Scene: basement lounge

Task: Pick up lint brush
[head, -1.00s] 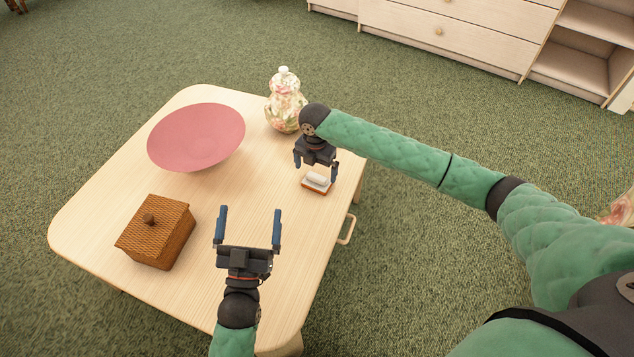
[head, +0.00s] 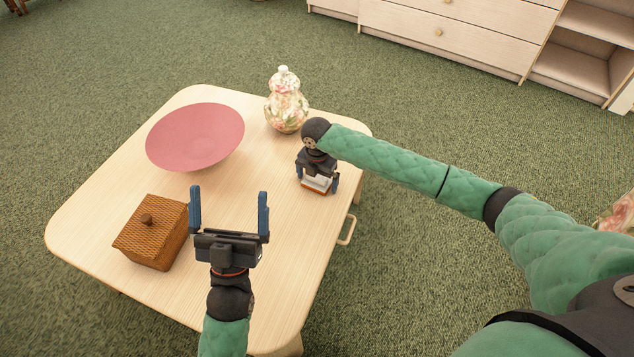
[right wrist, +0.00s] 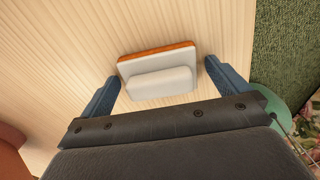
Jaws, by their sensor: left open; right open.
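The lint brush (head: 318,186) lies on the table near its right edge, a small block with a white-grey top and an orange-brown base. In the right wrist view the lint brush (right wrist: 158,74) lies between and slightly beyond the fingertips, with a raised rounded bar on its top. My right gripper (head: 317,184) is open and low over it, a finger on each side; its fingers (right wrist: 160,76) show gaps to the brush. My left gripper (head: 229,208) is open and empty above the table's front part, right of the basket.
On the table (head: 262,250) stand a pink bowl (head: 195,137), a lidded wicker basket (head: 152,232) and a floral jar (head: 286,102) behind my right gripper. A drawer cabinet (head: 450,35) stands on the green carpet at the back. The table's middle is clear.

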